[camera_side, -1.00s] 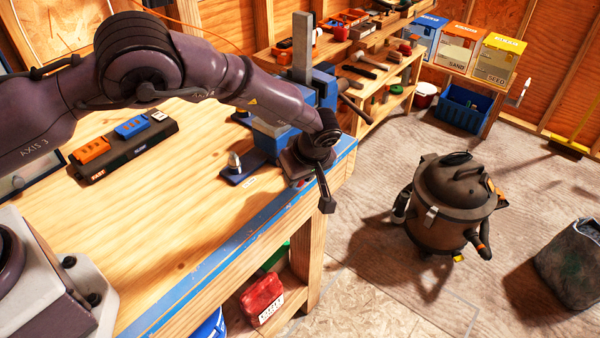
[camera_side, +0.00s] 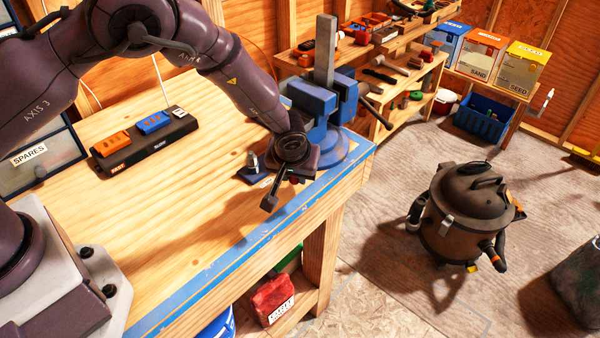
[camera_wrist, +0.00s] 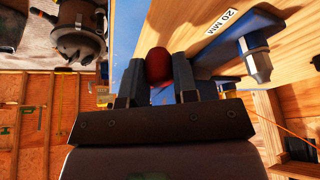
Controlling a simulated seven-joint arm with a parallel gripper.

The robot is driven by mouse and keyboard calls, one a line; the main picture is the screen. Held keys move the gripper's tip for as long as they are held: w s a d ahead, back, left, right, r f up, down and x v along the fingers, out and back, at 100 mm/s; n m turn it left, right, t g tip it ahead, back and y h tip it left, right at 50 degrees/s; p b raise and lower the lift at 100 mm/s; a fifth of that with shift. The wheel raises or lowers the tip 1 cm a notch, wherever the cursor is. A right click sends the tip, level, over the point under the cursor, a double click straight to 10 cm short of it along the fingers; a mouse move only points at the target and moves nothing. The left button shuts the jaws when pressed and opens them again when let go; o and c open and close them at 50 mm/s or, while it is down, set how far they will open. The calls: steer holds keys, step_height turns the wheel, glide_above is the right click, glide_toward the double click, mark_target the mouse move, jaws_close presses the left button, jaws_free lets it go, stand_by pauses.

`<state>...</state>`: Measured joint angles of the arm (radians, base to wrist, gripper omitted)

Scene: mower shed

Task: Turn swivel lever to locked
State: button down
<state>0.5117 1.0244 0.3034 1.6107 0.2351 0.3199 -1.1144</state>
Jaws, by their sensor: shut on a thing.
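The blue vise (camera_side: 312,98) stands on its round blue base (camera_side: 338,150) near the right end of the bench. My gripper (camera_wrist: 158,72) is low at the front of the vise, close to the bench's front edge. In the wrist view its two dark fingers are closed around a red rounded knob (camera_wrist: 158,63), which looks like the end of the swivel lever. The rest of the lever is hidden.
A black tray with orange and blue blocks (camera_side: 145,140) is farther left. The bench's middle is clear.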

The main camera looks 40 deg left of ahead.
steer(key=shift+w+a+f+m, duration=0.15)
steer(key=shift+a+m, duration=0.25)
steer(key=shift+a, duration=0.2)
steer(key=c, duration=0.9)
jaws_free()
steer(key=shift+d, duration=0.1)
steer(key=shift+s+d+r, duration=0.15)
steer(key=shift+s+r, duration=0.05)
steer(key=shift+r, duration=0.1)
steer(key=v, duration=1.2)
steer(key=shift+a+r, duration=0.15)
steer(key=shift+a, duration=0.05)
steer(key=shift+s, duration=0.1)
